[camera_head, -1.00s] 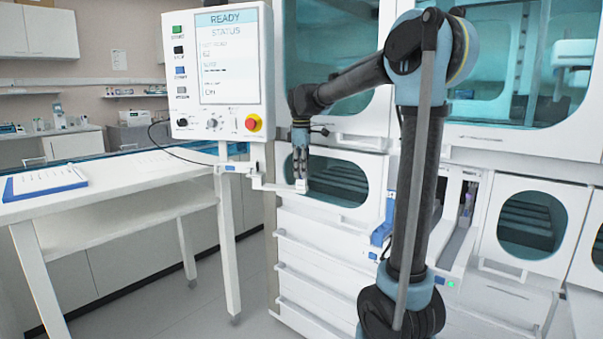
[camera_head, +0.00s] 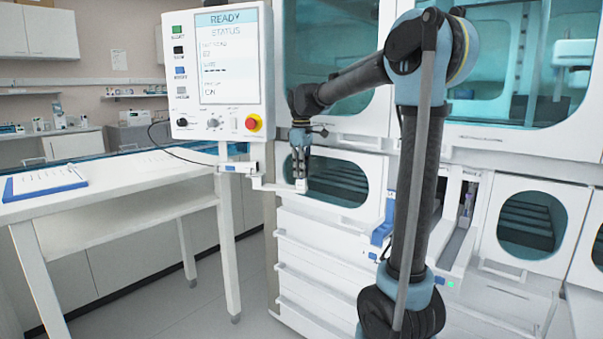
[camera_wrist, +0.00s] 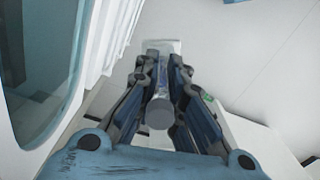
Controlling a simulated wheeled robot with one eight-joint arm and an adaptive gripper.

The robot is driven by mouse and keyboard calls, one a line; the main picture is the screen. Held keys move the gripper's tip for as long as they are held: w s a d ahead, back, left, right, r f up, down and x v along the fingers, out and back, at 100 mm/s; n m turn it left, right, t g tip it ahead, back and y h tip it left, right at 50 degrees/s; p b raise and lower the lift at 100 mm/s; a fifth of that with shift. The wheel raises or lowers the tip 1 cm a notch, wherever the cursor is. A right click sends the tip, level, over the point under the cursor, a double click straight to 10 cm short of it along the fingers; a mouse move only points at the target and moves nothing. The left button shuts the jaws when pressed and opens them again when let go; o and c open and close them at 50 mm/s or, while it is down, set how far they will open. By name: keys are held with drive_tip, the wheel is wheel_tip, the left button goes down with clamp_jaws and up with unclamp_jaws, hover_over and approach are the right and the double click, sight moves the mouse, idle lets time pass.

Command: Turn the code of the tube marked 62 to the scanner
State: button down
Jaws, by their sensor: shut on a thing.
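My gripper (camera_head: 301,172) points down in front of the white cabinet, just right of the control panel's post. In the wrist view my gripper (camera_wrist: 161,75) is shut on a tube with a round grey cap (camera_wrist: 160,113). The tube's clear body shows partly between the fingers. Its number and code cannot be made out. A small white device with a blue mark (camera_head: 240,168), perhaps the scanner, is mounted on the post. A thin white bracket (camera_head: 268,185) runs from there to close by the fingertips; contact cannot be told.
The control panel (camera_head: 220,65) reads READY, with 62 below. A white table (camera_head: 120,185) with a clipboard (camera_head: 45,183) stands at left. An oval cabinet window (camera_head: 340,183) lies close behind my gripper.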

drive_tip(key=shift+m, duration=1.6)
drive_tip(key=shift+m, duration=0.7)
drive_tip(key=shift+f, duration=0.2)
drive_tip(key=c, duration=1.6)
unclamp_jaws()
